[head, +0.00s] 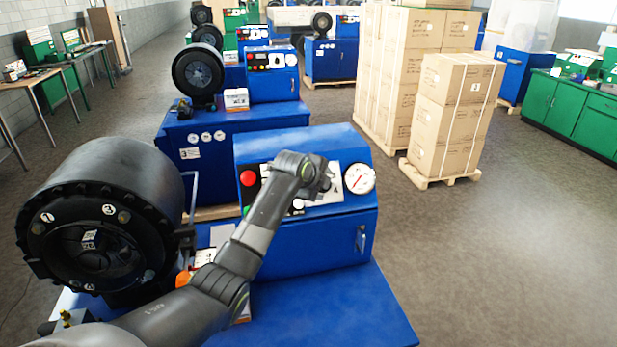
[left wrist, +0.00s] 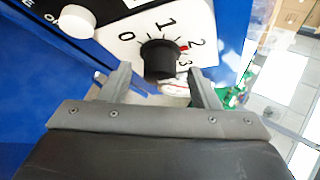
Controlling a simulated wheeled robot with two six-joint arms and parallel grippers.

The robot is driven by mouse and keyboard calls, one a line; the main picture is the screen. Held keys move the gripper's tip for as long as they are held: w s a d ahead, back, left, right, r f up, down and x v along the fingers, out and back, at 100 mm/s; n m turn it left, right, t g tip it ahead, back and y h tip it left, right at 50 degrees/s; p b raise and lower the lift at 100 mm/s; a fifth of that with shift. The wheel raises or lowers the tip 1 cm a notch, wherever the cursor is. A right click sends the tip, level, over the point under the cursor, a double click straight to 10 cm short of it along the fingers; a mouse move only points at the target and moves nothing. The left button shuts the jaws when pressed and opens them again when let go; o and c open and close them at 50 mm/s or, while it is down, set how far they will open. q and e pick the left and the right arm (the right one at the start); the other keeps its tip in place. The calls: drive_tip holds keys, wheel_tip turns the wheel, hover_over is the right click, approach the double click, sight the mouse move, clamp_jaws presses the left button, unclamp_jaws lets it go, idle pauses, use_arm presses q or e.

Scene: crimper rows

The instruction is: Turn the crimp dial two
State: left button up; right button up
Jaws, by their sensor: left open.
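The crimp dial is a black round knob (left wrist: 158,60) on a white plate (left wrist: 120,38) marked 0, 1, 2 and 3. It shows in the left wrist view, with a red mark at its edge close to the 2. My left gripper (left wrist: 160,82) is open, with one finger on each side of the knob and gaps between them. In the head view my left gripper (head: 318,180) is in front of the blue machine's control panel (head: 265,183) and hides the knob. My right gripper is in neither view.
The panel also has a red button (head: 249,178) and a round gauge (head: 359,178). A large black crimper head (head: 100,215) stands at the left. More blue machines (head: 230,125) stand behind, with stacked cartons (head: 455,110) at the right.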

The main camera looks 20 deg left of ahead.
use_arm(q)
drive_tip(key=b+v, duration=0.5)
drive_tip(key=v, duration=1.1)
drive_tip(key=shift+s+r, duration=0.25)
drive_tip(key=shift+r, duration=0.05)
